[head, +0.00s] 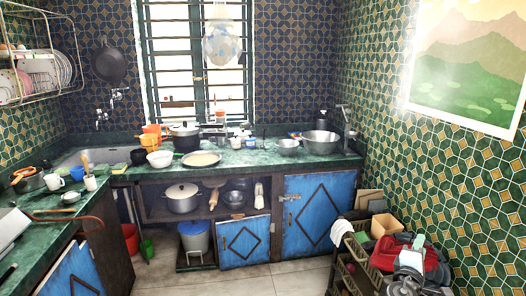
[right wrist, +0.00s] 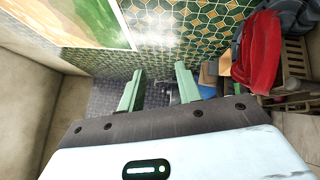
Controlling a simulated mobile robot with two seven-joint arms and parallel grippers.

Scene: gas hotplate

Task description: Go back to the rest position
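My right gripper (head: 418,242) is low at the right of the head view, in front of the crate with red cloth. In the right wrist view its two green fingers (right wrist: 160,88) stand apart with nothing between them, so it is open and empty. The fingers point toward the room, with the patterned wall and the picture beyond them. My left gripper is not in view.
A green counter (head: 248,157) carries a pot (head: 185,138), bowls and a pan. Blue cabinets (head: 310,215) stand below. A rack (head: 357,262) with boxes and red cloth (head: 384,252) stands along the right wall. The tiled floor (head: 240,283) is clear in the middle.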

